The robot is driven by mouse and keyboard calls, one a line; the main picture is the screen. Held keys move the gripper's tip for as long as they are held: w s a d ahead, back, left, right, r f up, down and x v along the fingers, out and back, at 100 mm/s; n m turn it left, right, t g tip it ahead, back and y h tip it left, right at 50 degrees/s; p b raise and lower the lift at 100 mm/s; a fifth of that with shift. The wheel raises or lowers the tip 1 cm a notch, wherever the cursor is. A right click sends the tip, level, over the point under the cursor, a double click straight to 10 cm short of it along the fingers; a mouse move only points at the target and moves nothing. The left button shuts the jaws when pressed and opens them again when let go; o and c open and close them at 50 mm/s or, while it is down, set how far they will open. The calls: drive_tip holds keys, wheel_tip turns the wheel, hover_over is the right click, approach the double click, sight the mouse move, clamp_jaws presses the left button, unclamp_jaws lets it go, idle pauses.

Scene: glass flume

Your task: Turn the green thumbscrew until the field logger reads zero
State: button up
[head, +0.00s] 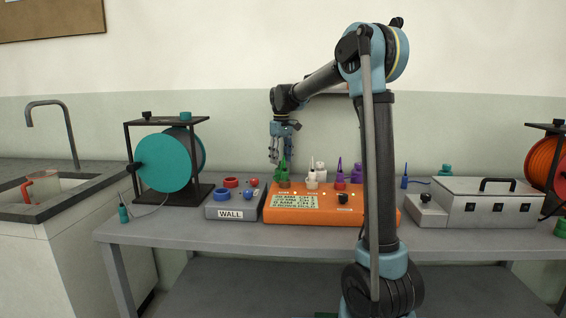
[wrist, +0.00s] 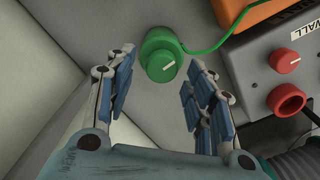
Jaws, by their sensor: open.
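In the head view my gripper (head: 285,132) points down above the back of an orange unit (head: 325,217), beside an upright green piece (head: 283,172). The orange unit, likely the field logger, has a pale display (head: 292,201) with several text lines too small to read surely.
A grey box marked WALL (head: 231,213) stands left of the orange unit, with red and blue knobs. Its red knob (wrist: 285,60) shows in the wrist view. White and purple pieces stand behind the orange unit. A teal reel (head: 168,160) and grey case (head: 487,205) flank them.

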sight(282, 162)
drive_tip(key=shift+w+r, duration=0.1)
drive_tip(key=shift+r, duration=3)
drive_tip(key=s+d+r+n+t+y, duration=0.1)
drive_tip(key=s+d+r+y, duration=0.1)
drive_tip(key=s+d+r, duration=0.15)
drive_tip(key=s+d+r+t+y, duration=0.1)
drive_tip(key=s+d+r+t, duration=0.1)
drive_tip(key=r, duration=0.3)
drive_tip(key=x, duration=1.7)
drive_tip(key=shift+w+a, duration=0.2)
drive_tip(key=shift+a, duration=0.1)
drive_tip(key=c, duration=1.1)
